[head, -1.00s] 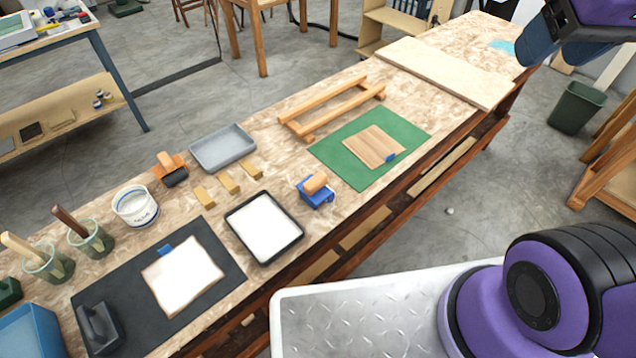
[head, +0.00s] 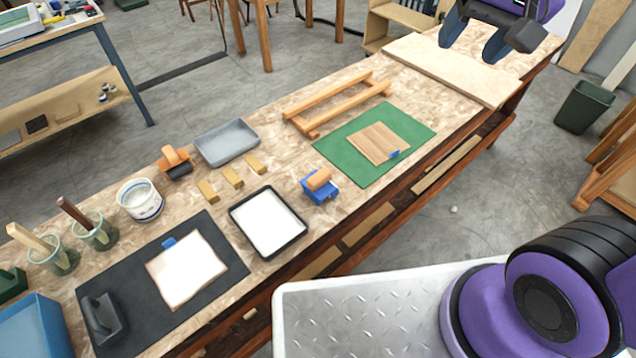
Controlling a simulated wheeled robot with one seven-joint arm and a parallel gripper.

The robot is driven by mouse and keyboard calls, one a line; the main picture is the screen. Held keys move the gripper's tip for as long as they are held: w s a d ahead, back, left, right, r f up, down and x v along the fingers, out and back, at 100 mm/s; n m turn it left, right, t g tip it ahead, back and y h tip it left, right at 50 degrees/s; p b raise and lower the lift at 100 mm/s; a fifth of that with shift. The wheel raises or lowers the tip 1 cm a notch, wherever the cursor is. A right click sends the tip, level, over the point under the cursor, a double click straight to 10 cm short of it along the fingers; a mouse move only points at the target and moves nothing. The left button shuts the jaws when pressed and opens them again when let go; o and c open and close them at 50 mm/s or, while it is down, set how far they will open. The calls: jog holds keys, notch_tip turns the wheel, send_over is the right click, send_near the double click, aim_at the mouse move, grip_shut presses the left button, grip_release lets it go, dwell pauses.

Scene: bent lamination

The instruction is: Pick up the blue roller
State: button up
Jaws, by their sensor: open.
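The blue roller (head: 320,186) sits on the workbench (head: 275,140) near its front edge, between a black tray and the green mat. It has a blue body with a tan wooden handle on top. My gripper (head: 476,36) is at the top right of the head view, over the far end of the bench. Its two dark fingers are spread apart with nothing between them. It is well apart from the blue roller, farther along the bench.
A black tray with a white sheet (head: 268,222) is left of the roller. The green mat (head: 345,152) with a wooden board (head: 378,143) is to its right. An orange roller (head: 174,162) stands farther back. A wooden frame (head: 338,103) lies behind the mat.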

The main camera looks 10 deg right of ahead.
jog(key=w+a+f+m+g, duration=0.2)
jog(key=w+a+f+m, duration=0.2)
jog(key=w+a+f, duration=0.55)
jog(key=m+g+h, duration=0.1)
jog(key=m+h, duration=0.1)
jog(key=m, duration=0.3)
send_over(318, 176)
jog(key=f, duration=1.9)
jog(key=shift+s+d, duration=0.15)
jog(key=shift+d, duration=0.1)
jog(key=shift+a+f, duration=0.15)
jog(key=shift+f, duration=2.4)
jog(key=shift+a+f, duration=0.15)
jog(key=shift+f, duration=2.4)
grip_shut()
jog(key=shift+r, duration=0.1)
